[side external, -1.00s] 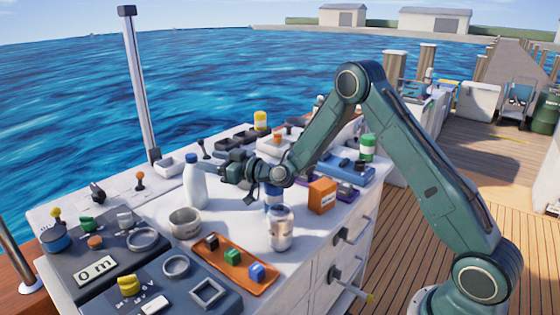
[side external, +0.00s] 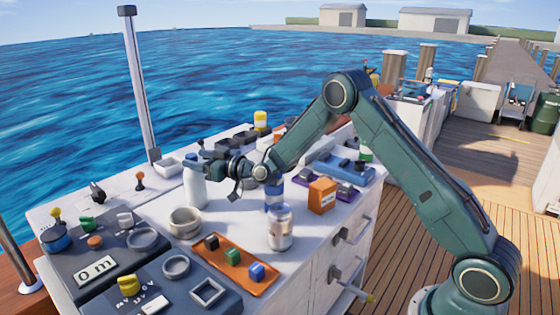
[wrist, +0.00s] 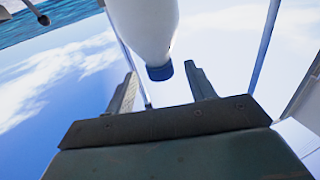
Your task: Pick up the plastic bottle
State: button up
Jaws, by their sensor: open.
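The white plastic bottle (side external: 195,187) with a blue cap stands upright on the white counter, left of centre in the side view. In the wrist view the bottle (wrist: 147,25) comes down from the top edge, and its blue cap (wrist: 160,72) shows in the gap between the fingers. My gripper (side external: 205,165) is at the bottle's upper part in the side view, overlapping its neck area. In the wrist view my gripper (wrist: 160,88) is open, one finger on each side of the cap, with clear space on both sides.
A grey ring-shaped bowl (side external: 185,223) stands just in front of the bottle. An orange tray (side external: 236,264) with small coloured blocks, a clear jar (side external: 280,230) and an orange box (side external: 322,195) are on the nearer counter. A control panel (side external: 110,260) lies at the left.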

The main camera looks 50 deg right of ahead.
jog(key=shift+x, duration=1.35)
grip_shut()
notch_tip(320, 180, up, 20)
dwell(0.5)
dwell(0.4)
